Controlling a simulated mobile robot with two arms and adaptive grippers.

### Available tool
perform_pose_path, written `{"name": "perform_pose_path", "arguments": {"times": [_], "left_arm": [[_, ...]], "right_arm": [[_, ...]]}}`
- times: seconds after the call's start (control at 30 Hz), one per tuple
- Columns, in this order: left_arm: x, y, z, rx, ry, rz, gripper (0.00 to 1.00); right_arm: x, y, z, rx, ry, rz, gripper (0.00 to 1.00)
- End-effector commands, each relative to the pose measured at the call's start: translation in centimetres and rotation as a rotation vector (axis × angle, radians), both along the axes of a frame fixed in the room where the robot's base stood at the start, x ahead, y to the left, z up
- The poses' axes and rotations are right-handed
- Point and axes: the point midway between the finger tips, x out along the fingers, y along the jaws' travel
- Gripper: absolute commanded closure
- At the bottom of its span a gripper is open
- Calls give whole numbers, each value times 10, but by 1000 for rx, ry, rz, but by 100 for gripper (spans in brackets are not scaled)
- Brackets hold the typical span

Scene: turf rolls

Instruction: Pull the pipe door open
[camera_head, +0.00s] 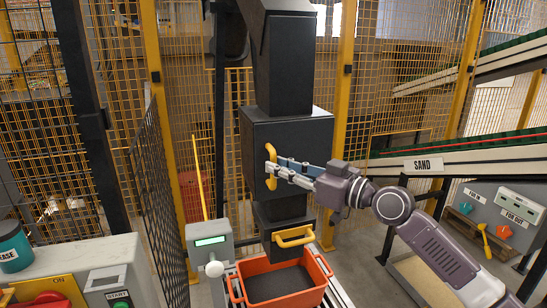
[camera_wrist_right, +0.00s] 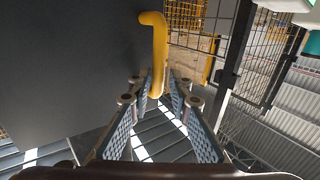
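The pipe door is a dark box-like panel (camera_head: 290,135) on the black vertical pipe, with a yellow upright handle (camera_head: 271,181). The panel looks shut against the pipe. In the right wrist view the handle (camera_wrist_right: 158,45) stands between the fingers of my right gripper (camera_wrist_right: 159,82), beside the dark panel face (camera_wrist_right: 70,60). The fingers straddle the handle, with a narrow gap seeming to show beside it. In the head view my right gripper (camera_head: 279,166) reaches in from the right at handle height. My left gripper is not in view.
Below the pipe is a second yellow handle (camera_head: 294,237) and an orange crate (camera_head: 325,275) with dark contents. A grey post with a display (camera_head: 210,242) stands left of the crate. A mesh panel (camera_head: 155,190) stands further left. A conveyor marked SAND (camera_head: 450,160) is at right.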

Motion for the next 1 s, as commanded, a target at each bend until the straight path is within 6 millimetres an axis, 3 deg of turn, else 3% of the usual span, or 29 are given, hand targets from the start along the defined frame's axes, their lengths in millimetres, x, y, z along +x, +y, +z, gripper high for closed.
{"name": "perform_pose_path", "arguments": {"times": [0.2, 0.5, 0.7, 1.0], "left_arm": [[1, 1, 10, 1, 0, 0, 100], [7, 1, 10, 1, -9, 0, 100], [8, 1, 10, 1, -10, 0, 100], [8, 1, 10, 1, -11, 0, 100]], "right_arm": [[14, 17, 1, 1, 0, -1, 82], [16, 19, -1, 0, 0, -2, 82], [16, 19, -1, 0, 0, -2, 100], [16, 19, -1, 0, 0, -3, 100]]}}
